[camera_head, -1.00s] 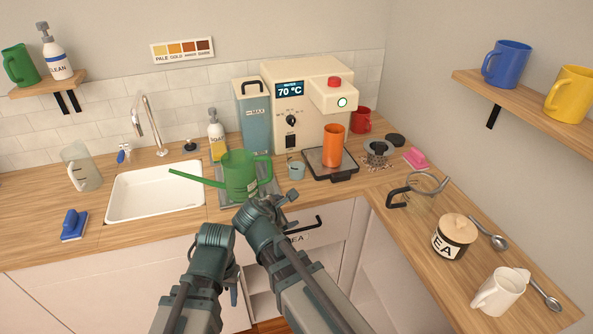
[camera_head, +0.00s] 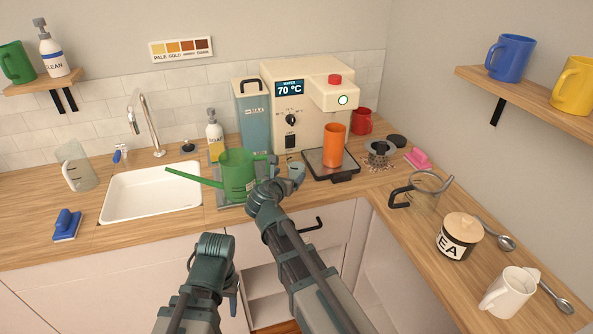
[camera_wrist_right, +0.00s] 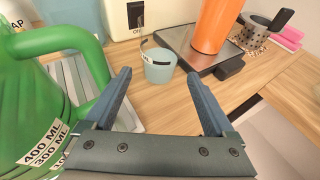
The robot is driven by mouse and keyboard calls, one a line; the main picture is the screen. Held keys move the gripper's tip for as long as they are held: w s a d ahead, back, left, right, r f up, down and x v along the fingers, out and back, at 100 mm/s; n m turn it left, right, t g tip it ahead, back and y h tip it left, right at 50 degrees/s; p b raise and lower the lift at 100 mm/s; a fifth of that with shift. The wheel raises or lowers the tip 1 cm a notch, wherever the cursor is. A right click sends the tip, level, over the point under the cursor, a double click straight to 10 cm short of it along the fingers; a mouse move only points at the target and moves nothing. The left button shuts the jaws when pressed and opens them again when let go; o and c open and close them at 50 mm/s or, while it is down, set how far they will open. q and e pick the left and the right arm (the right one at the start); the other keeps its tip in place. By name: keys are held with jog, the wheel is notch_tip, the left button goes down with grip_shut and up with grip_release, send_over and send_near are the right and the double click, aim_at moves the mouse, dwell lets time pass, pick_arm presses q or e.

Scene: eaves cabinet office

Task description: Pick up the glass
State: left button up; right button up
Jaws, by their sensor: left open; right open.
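The glass, a small pale-blue cup (camera_head: 296,171), stands upright on the counter between the green watering can and the coffee machine's tray. In the right wrist view the glass (camera_wrist_right: 159,67) shows ahead, in line with the gap between my fingers. My right gripper (camera_head: 272,188) is open and empty, just in front and to the left of the glass in the head view; its open fingers (camera_wrist_right: 159,82) show in the wrist view, with the glass beyond the tips. My left gripper (camera_head: 214,246) hangs in front of the counter, away from the glass; its fingertips are hard to see.
The green watering can (camera_head: 236,172) stands close on the left of my right gripper. A black tray (camera_head: 333,174) with an orange cup (camera_head: 333,145) is right of the glass. A glass jug (camera_head: 425,188) and a tea jar (camera_head: 459,237) stand on the right counter.

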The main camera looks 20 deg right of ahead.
aim_at(293, 169)
jog(key=shift+x, duration=1)
jog(key=b+x, duration=0.2)
jog(key=x, duration=0.3)
jog(key=shift+w+d+f, duration=0.15)
jog(key=shift+w, duration=0.1)
jog(key=shift+s, duration=0.1)
jog(key=c, duration=1.4)
jog(key=shift+o, duration=0.2)
